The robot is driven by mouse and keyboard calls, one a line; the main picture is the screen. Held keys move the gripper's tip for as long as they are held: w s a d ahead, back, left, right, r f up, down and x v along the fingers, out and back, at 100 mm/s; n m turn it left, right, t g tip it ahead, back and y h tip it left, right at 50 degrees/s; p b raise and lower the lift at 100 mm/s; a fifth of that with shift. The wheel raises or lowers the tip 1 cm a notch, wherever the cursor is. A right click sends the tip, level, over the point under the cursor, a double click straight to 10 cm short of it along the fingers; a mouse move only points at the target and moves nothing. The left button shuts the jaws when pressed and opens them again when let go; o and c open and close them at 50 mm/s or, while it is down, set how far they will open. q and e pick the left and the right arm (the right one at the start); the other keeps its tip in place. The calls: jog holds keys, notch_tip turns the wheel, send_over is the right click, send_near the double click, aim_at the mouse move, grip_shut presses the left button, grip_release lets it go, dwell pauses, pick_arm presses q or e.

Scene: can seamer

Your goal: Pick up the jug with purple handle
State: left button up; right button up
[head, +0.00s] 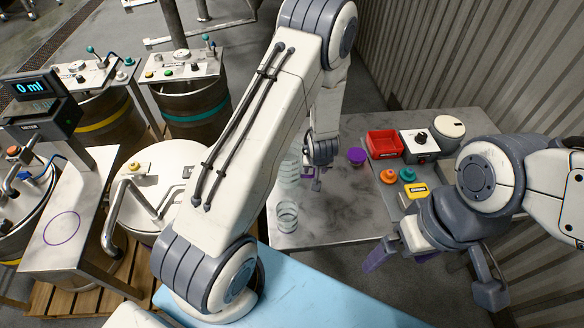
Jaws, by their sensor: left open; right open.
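A clear jug (289,172) stands at the left edge of the grey table, with a small purple part (307,173) beside it that looks like its handle. My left gripper (313,181) is open and hangs at the jug's right side, close to the purple part. I cannot tell whether the fingers are around it or touch it. My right gripper (432,272) is open and empty, off the table's front right corner.
Another clear vessel (287,216) stands nearer on the grey table (345,225). A purple piece (356,156), a red bin (384,144), a control box (420,146) and coloured knobs (388,176) stand to the right. A scale display (35,88) reads 0 ml.

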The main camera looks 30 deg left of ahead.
pick_arm(q)
grip_shut()
dwell(1.4)
